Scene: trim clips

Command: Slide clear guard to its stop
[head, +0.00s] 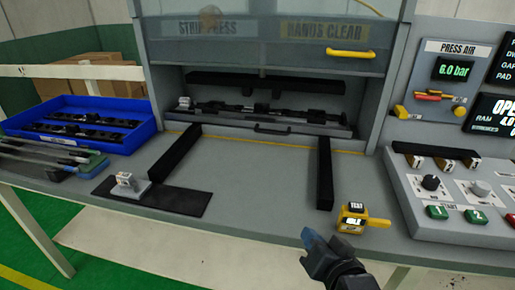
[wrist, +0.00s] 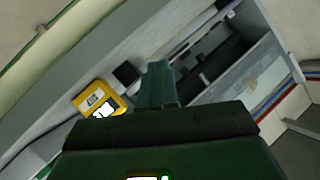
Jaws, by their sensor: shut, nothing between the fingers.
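The clear guard (head: 260,57) is a see-through panel across the front of the press in the head view. It is raised, with its lower edge above the open press bay. A yellow handle (head: 350,52) is on its right part. The lettering "STRIP PRESS" and "HANDS CLEAR" shows behind or on it. My gripper (head: 310,238) is shut and empty, low near the bench's front edge, well below and apart from the handle. Its closed fingers also show in the wrist view (wrist: 158,70). I cannot clearly make out the guard's handle in the wrist view.
A yellow tester (head: 353,217) stands just right of my gripper. Black rails (head: 325,172) run along the bench top, and a dark strip assembly (head: 260,110) lies in the bay. A blue tray (head: 75,140) is at left; a control panel (head: 465,200) is at right.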

